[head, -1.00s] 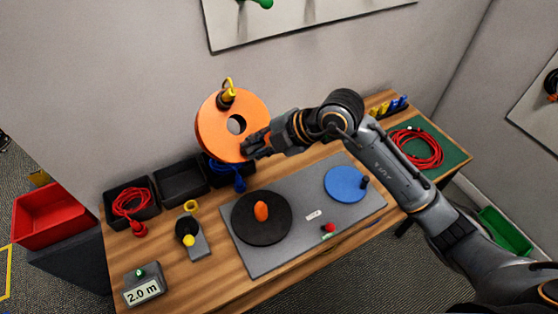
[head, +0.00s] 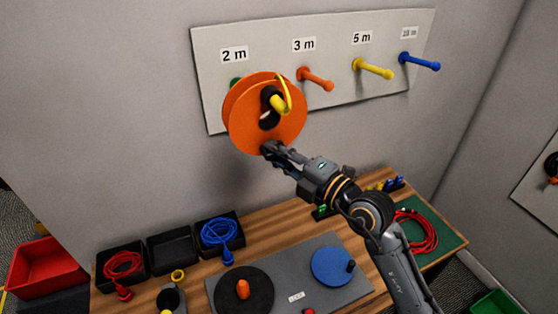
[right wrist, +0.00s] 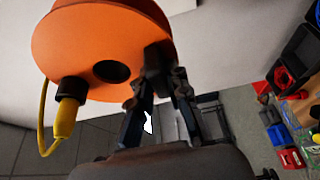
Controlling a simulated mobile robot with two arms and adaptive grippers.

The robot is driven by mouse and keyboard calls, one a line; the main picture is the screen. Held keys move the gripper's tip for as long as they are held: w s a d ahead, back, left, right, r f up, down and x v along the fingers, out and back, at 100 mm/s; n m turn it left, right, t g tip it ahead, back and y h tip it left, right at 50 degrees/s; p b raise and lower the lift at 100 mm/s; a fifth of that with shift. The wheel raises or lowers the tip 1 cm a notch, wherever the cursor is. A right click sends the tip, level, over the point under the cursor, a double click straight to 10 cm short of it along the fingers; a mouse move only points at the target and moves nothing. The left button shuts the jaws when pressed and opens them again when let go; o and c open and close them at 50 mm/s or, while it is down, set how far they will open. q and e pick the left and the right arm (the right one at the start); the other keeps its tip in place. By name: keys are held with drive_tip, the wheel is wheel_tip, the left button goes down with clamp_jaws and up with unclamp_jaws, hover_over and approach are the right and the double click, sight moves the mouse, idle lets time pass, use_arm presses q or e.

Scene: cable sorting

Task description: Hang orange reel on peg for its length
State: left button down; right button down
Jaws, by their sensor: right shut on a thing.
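The orange reel (head: 240,117) is up in front of the wall board, over the left part of it, with a yellow cable end and black plug on its face. My right gripper (head: 272,150) is shut on the reel's lower rim; in the right wrist view the fingers (right wrist: 160,85) grip the rim of the reel (right wrist: 90,40). The green peg (head: 235,82) under the "2 m" label is mostly hidden behind the reel. The orange peg (head: 317,79) under "3 m", the yellow peg (head: 374,69) under "5 m" and a blue peg (head: 420,61) are bare. My left gripper is out of view.
Below, the wooden table (head: 272,240) holds black bins with red cable (head: 122,265) and blue cable (head: 216,233); the middle bin looks empty. A grey plate (head: 330,292) carries a black disc and a blue disc (head: 333,266). A red cable (head: 415,232) lies on a green mat.

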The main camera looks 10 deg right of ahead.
drive_tip(key=shift+w+a+f+b, duration=0.1)
drive_tip(key=shift+w+f+b, duration=0.15)
drive_tip(key=shift+w+b, duration=0.55)
drive_tip(key=shift+w+a+f+b, duration=0.1)
drive_tip(key=shift+w+a+b, duration=0.1)
drive_tip(key=shift+w, duration=0.3)
drive_tip(key=shift+w+a+b, duration=0.15)
drive_tip(key=shift+w+b, duration=0.05)
drive_tip(key=shift+w, duration=0.25)
drive_tip(key=w+a+f+b, duration=0.2)
drive_tip(key=w+a+b, duration=0.2)
drive_tip(key=w+b, duration=0.5)
drive_tip(key=w, duration=0.3)
drive_tip(key=shift+w, duration=0.15)
drive_tip(key=c, duration=1.2)
unclamp_jaws()
drive_tip(key=shift+f, duration=0.15)
